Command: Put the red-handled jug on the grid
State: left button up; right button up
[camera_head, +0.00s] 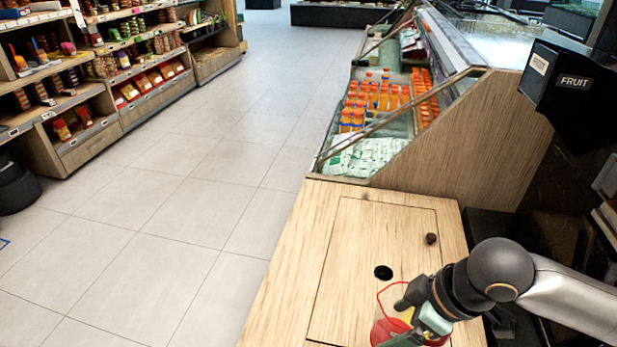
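The clear jug with red parts (383,327) is at the bottom of the head view, over the front part of the wooden counter. Its thin red outline shows on the left, with a red area low down. My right gripper (415,320) comes in from the right and is at the jug, covering its right side. The gripper's fingers overlap the jug, and I cannot tell whether they are closed on its handle. Whether the jug rests on the counter is also unclear. I cannot make out the grid. My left gripper is not in view.
The wooden counter (340,215) has a black round hole (383,272) and a small dark knob (431,238). A chilled case with orange bottles (375,98) stands behind it. The dark machine marked FRUIT (575,83) is at right. Open tiled floor lies left.

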jog(key=w+d+r+m+t+h+p, duration=0.2)
jog(key=r+m+p, duration=0.4)
jog(key=r+m, duration=0.3)
jog(key=shift+w+d+r+m+h, duration=0.2)
jog(key=shift+d+r+m+h, duration=0.05)
jog(key=shift+d+m+h, duration=0.75)
jog(key=shift+d, duration=0.1)
jog(key=shift+f, duration=0.1)
